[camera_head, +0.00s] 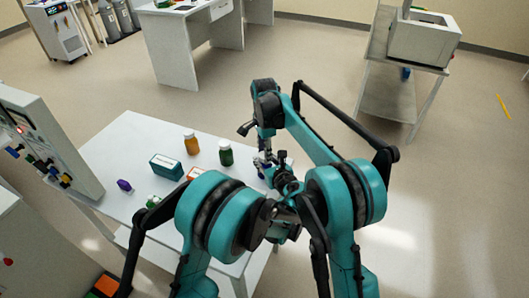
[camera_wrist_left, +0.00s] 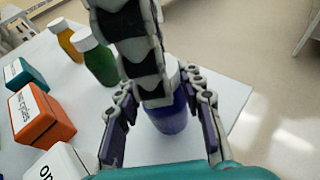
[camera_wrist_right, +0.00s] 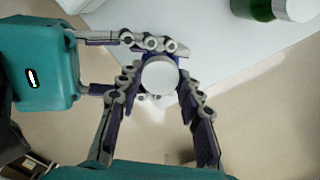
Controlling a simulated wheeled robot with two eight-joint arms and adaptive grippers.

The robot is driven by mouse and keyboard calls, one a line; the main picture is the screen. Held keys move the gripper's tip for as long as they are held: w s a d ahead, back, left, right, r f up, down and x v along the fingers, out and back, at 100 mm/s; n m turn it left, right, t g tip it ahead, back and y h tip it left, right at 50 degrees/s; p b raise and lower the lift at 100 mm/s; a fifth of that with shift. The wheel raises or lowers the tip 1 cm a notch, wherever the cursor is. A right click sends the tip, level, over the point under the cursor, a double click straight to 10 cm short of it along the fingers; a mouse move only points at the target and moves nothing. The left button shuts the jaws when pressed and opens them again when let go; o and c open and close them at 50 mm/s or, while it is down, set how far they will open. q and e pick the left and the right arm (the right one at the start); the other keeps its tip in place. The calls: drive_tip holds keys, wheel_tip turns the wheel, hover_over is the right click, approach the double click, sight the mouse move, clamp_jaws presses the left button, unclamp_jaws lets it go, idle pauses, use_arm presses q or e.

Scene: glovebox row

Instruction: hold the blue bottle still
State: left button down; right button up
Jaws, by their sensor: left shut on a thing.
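The blue bottle (camera_wrist_left: 168,118) with a white cap stands near the table edge between the fingers of my left gripper (camera_wrist_left: 163,88). That gripper is shut on it. In the right wrist view the round white cap (camera_wrist_right: 159,76) shows from above, and my left gripper reaches in from the left around the bottle. My right gripper (camera_wrist_right: 157,82) has its fingers spread on either side of the cap; I cannot tell whether they touch it. A right gripper finger hides part of the bottle in the left wrist view. In the head view my arms mostly hide the bottle.
The white table (camera_head: 125,150) also holds an amber bottle (camera_head: 191,143), a green bottle (camera_head: 226,153), a teal box (camera_head: 167,167), an orange box (camera_wrist_left: 40,116), a white box (camera_wrist_left: 58,163) and a small purple thing (camera_head: 124,185). A panelled cabinet (camera_head: 45,140) stands at the left.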

drive_tip(key=shift+n, duration=1.7)
drive_tip(key=o, duration=1.3)
